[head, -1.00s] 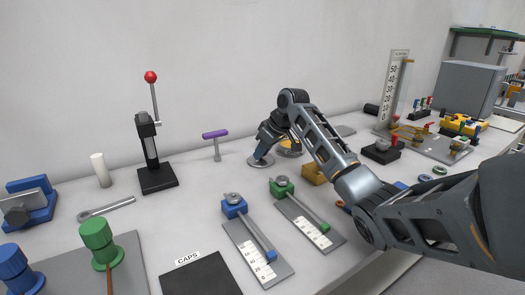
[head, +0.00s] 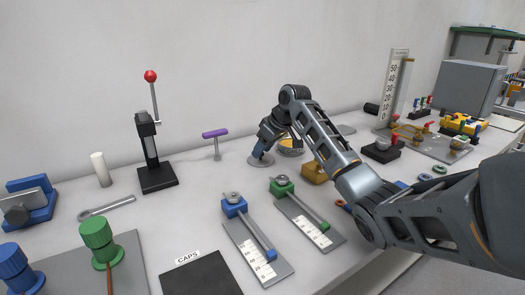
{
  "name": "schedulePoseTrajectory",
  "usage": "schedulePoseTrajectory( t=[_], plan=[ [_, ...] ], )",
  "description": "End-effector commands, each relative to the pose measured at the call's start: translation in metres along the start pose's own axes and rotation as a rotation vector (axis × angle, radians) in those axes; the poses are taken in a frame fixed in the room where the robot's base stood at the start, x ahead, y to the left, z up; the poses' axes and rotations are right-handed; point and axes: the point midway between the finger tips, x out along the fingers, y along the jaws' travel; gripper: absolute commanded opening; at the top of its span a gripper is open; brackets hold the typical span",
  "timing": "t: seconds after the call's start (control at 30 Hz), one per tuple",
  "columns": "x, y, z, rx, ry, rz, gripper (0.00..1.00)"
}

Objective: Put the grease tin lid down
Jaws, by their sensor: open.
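The grease tin lid (head: 254,162) is a flat grey disc lying on the bench at the back middle. My gripper (head: 261,158) points down at the lid, with its fingertips at or just above it. The fingers are small and partly hidden, and my gripper covers part of the disc. The open grease tin (head: 291,149), with yellow grease inside, stands just right of the lid, partly behind my arm.
A purple-topped T-handle (head: 216,140) stands left of the lid. Two slide gauges, blue (head: 236,207) and green (head: 283,187), lie in front. A yellow block (head: 314,173) is beside my forearm. Bare bench lies between the T-handle and the gauges.

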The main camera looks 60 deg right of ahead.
Motion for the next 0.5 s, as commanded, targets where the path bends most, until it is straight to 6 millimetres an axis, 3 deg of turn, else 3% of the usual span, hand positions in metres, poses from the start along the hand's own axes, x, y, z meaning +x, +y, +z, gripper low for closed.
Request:
schedulePoseTrajectory(
  t=[0.5],
  plan=[
    [-0.096,0.000,0.000,0.001,0.000,0.001,0.48]
  ],
)
